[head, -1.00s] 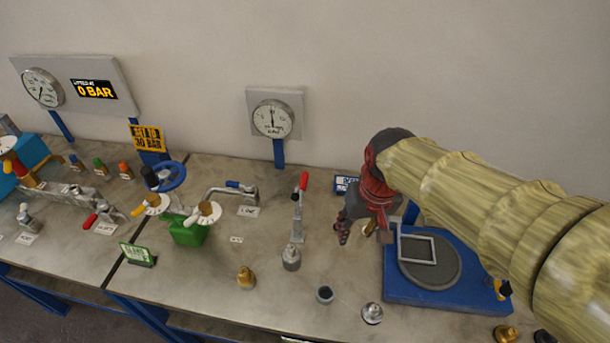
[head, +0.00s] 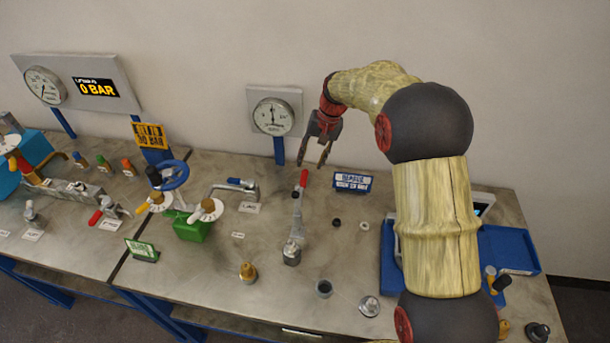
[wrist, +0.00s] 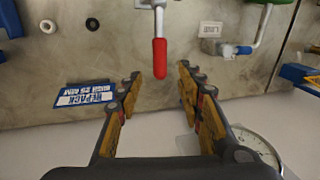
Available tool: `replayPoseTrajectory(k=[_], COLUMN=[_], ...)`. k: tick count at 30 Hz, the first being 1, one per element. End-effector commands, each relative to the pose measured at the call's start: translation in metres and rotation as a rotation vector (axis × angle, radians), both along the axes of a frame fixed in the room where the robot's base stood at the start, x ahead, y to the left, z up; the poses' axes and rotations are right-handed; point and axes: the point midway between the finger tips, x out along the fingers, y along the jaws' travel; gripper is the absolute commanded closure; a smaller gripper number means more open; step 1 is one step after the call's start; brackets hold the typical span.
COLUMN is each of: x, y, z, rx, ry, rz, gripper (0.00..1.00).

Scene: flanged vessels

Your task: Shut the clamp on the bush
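The clamp (head: 297,215) stands on the bench in the middle of the head view, with its red-tipped handle (head: 303,178) pointing away toward the wall. A grey metal piece (head: 291,256), perhaps the bush, is at its near end; I cannot tell whether the clamp presses on it. My gripper (head: 312,164) is open and empty, just beyond the red tip in the head view. In the wrist view the red handle (wrist: 160,58) lies between the spread fingers' lines, ahead of the fingertips. The bush is out of the wrist view.
A blue sign (head: 352,182) stands right of the clamp. A pipe with a blue lever (head: 235,188) and a green valve body (head: 190,228) are to the left. Small fittings, including a brass one (head: 248,271), stand in front.

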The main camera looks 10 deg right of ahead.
Motion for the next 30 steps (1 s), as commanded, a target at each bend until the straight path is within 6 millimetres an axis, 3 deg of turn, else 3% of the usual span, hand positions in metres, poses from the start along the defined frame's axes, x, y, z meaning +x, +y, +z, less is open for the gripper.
replayPoseTrajectory(k=[15, 30], x=[0.001, 0.002], y=[0.017, 0.02], z=[-0.066, -0.076], rx=[0.006, 0.005], ry=[0.016, 0.014], rz=[-0.013, -0.013], gripper=[0.63, 0.66])
